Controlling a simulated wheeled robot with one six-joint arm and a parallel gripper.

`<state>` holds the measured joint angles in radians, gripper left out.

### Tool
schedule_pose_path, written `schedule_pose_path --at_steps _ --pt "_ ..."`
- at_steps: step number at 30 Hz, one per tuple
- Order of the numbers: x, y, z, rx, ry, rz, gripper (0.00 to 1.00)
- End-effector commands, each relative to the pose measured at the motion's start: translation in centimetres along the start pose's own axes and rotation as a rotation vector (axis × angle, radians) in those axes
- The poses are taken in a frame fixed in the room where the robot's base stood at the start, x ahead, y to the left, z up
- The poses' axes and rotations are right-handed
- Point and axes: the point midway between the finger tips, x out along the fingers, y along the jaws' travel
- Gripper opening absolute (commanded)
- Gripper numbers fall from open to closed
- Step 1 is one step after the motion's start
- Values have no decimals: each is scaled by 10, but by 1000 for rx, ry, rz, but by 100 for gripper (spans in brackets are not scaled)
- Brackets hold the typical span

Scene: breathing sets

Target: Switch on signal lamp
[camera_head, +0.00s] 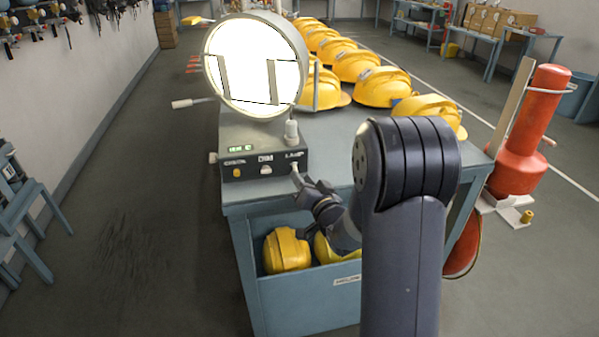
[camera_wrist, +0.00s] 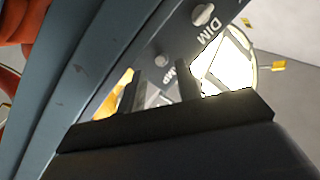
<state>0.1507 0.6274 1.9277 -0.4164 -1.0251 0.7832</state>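The signal lamp (camera_head: 257,75) stands at the near end of the blue table, its round face glowing bright white. It also shows in the wrist view (camera_wrist: 232,62). Its grey control box (camera_head: 245,158) carries a small green display, a yellow knob, a pale knob under DIM and a switch (camera_head: 294,167) under LAMP. My gripper (camera_head: 297,178) is at the box's front right corner, close to that switch. In the wrist view my gripper (camera_wrist: 160,76) has its two fingers apart, with the round LAMP switch (camera_wrist: 164,60) seen between them. Whether they touch it I cannot tell.
Several yellow helmets (camera_head: 382,87) line the table behind the lamp. A lower bin (camera_head: 310,295) holds more helmets. A red cylinder (camera_head: 529,130) stands right of the table. The floor left of the table is clear, with a blue bench at the left edge.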

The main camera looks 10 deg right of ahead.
Motion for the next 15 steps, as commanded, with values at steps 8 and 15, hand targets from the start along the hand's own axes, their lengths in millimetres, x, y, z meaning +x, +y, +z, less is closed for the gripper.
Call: schedule_pose_path --at_steps 8,15 --pt "27 0 0 0 -1 0 33" --pt "29 0 0 0 0 0 33"
